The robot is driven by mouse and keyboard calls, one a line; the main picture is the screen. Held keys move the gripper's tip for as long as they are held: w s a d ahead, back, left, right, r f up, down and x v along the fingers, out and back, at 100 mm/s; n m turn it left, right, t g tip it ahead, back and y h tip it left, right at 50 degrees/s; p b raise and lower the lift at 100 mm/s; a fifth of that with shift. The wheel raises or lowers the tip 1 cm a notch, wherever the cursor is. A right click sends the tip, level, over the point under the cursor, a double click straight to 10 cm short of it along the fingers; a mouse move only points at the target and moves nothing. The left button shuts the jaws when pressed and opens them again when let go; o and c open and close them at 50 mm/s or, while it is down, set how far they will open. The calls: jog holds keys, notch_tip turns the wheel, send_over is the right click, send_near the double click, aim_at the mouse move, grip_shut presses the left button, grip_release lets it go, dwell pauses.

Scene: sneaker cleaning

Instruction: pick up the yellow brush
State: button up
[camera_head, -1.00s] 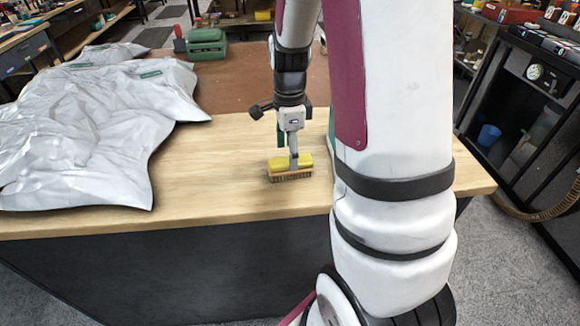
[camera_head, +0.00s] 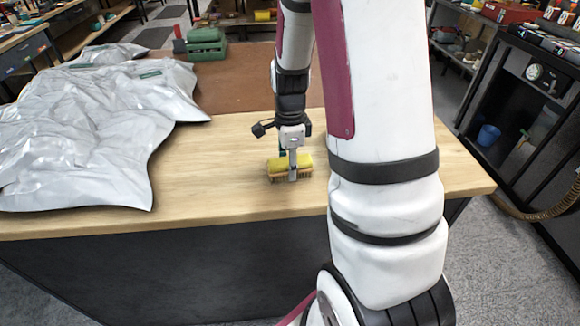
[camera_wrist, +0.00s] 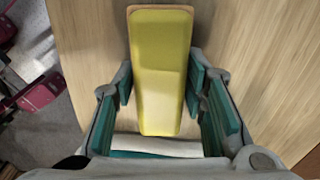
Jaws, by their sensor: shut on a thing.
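The yellow brush (camera_head: 278,168) has a yellow top and bristles underneath, and it is at the wooden tabletop in the head view. In the wrist view the yellow brush (camera_wrist: 160,60) runs lengthwise between the teal finger pads. My gripper (camera_head: 293,172) points down over the brush and is shut on it, with one finger across its near side. In the wrist view my gripper (camera_wrist: 160,95) has a pad at each side of the brush. Whether the bristles touch the table is hard to tell.
A crumpled silver bag (camera_head: 90,125) covers the left of the table (camera_head: 225,200). A green box (camera_head: 206,43) stands at the back. The wood around the brush is clear. A dark cabinet (camera_head: 520,120) stands at the right.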

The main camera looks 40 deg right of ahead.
jog(key=shift+r, duration=0.1)
notch_tip(320, 180, up, 10)
jog(key=shift+f, duration=0.1)
dwell(0.3)
